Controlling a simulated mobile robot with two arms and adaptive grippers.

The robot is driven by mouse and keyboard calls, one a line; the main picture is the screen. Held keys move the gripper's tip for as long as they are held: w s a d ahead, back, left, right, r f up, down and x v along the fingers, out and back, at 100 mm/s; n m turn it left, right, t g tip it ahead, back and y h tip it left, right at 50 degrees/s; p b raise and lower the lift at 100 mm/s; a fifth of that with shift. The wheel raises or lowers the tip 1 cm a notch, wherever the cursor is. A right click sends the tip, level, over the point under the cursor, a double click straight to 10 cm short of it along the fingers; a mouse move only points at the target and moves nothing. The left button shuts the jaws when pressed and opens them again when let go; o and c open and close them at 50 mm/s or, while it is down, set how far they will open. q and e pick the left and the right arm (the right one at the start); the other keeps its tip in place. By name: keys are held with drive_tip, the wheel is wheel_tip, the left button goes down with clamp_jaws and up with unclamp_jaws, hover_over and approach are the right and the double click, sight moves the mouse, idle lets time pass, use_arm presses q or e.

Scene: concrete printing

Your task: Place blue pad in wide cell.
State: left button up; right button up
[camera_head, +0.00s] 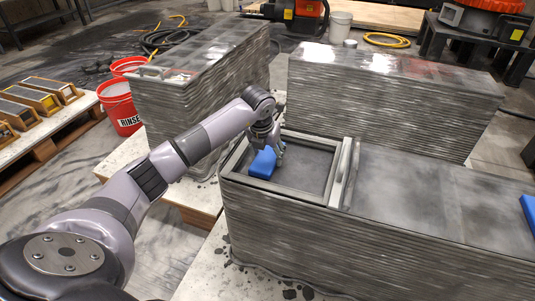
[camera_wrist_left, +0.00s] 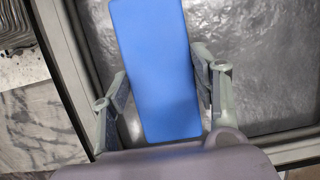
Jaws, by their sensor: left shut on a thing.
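The blue pad (camera_head: 264,162) is at the left part of the framed cell (camera_head: 311,179) on top of the grey layered concrete block. My left gripper (camera_head: 279,152) is shut on the pad. In the left wrist view the pad (camera_wrist_left: 158,75) lies lengthwise between the two fingers of the gripper (camera_wrist_left: 166,88), over the grey cell floor. I cannot tell whether the pad touches that floor. A second blue piece (camera_head: 529,214) shows at the right edge of the head view, on the same block. My right gripper is not in view.
Two other layered concrete blocks (camera_head: 200,110) (camera_head: 385,110) stand behind. A red bucket (camera_head: 119,106) marked RINSE stands at the left, near a pallet with wooden-framed moulds (camera_head: 40,98). The block top right of the cell (camera_head: 430,215) is mostly clear.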

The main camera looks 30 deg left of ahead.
use_arm(q)
drive_tip(key=o, duration=1.3)
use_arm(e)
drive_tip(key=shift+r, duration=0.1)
use_arm(q)
drive_tip(key=shift+r, duration=0.25)
drive_tip(key=p+v, duration=0.2)
drive_tip(key=v, duration=0.9)
drive_tip(key=shift+s+r, duration=0.15)
drive_tip(key=shift+r, duration=0.1)
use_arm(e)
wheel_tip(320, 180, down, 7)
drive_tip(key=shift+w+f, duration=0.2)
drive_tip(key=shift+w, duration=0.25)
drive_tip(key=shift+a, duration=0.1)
